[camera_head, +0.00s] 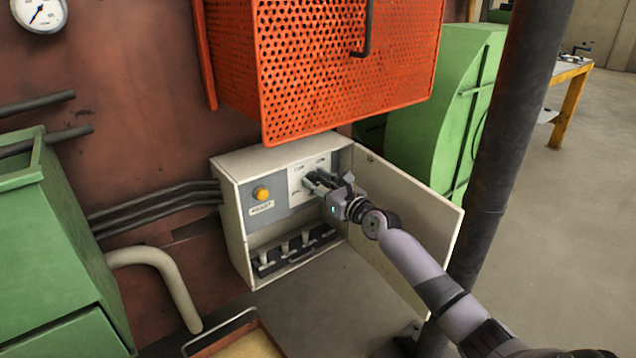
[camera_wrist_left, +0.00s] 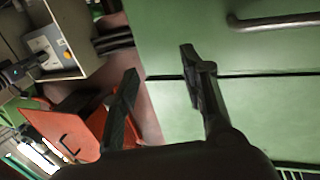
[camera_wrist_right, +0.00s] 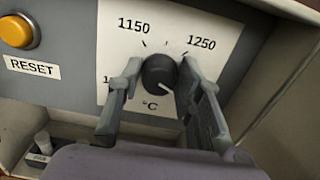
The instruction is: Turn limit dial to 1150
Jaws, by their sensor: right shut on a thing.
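The limit dial (camera_wrist_right: 158,72) is a dark round knob on a white scale plate (camera_wrist_right: 112,52) marked 1150, 1250 and °C. Another label at left is mostly hidden by a finger. A light mark shows at the knob's lower right edge, away from the 1150 label at its upper left. My right gripper (camera_wrist_right: 160,75) is shut on the dial, one finger on each side. In the head view, my right gripper (camera_head: 313,183) reaches into the open control box (camera_head: 231,225) and hides the knob. My left gripper (camera_wrist_left: 158,68) is open and empty, shown only in its wrist view.
A yellow RESET button (camera_wrist_right: 16,31) sits left of the scale plate. Several switches (camera_head: 284,246) line the box bottom. The box door (camera_head: 405,215) stands open at right, beside my right arm. An orange perforated guard (camera_head: 340,70) hangs above. A green cabinet (camera_wrist_left: 255,70) faces my left gripper.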

